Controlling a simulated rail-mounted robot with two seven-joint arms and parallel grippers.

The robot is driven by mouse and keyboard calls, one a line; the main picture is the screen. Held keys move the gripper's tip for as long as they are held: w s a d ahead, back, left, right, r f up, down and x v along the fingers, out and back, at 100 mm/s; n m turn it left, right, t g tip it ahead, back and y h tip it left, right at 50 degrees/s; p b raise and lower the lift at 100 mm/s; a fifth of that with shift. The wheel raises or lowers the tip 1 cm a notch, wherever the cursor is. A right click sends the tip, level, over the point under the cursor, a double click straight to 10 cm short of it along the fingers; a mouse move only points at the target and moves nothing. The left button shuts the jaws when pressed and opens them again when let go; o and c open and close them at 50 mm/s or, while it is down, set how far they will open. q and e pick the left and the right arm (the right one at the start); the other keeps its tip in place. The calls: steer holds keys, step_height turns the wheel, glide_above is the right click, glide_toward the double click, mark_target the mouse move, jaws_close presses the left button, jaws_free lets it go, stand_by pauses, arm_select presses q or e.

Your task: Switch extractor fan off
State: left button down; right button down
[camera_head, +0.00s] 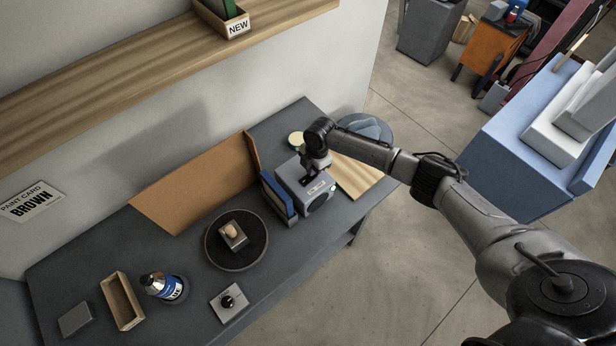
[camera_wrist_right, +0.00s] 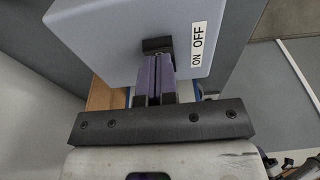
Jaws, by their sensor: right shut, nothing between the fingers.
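The extractor fan is a grey box (camera_head: 292,172) with a round dark opening in its front, standing at the right part of the dark workbench. In the right wrist view its grey casing (camera_wrist_right: 115,35) fills the upper middle, with a white ON/OFF label (camera_wrist_right: 199,45). A black switch (camera_wrist_right: 157,45) shows beside the label. My right gripper (camera_head: 309,180) is shut and empty at the top of the fan. Its purple fingers (camera_wrist_right: 153,68) reach up to the switch and partly hide it; I cannot tell whether they touch. My left gripper is not in view.
A blue panel (camera_head: 276,195) stands close left of the fan, and a wooden board (camera_head: 355,174) lies to its right. A round dark turntable (camera_head: 222,262), a bottle (camera_head: 160,286) and a wooden tray (camera_head: 121,301) are further left. A wooden shelf (camera_head: 120,60) runs along the wall.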

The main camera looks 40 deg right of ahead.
steer(key=shift+f+b, duration=0.45)
steer(key=shift+f, duration=0.2)
steer(key=shift+r, duration=0.15)
step_height(320, 180, up, 7)
steer(key=p, duration=0.6)
stand_by(0.4)
stand_by(0.6)
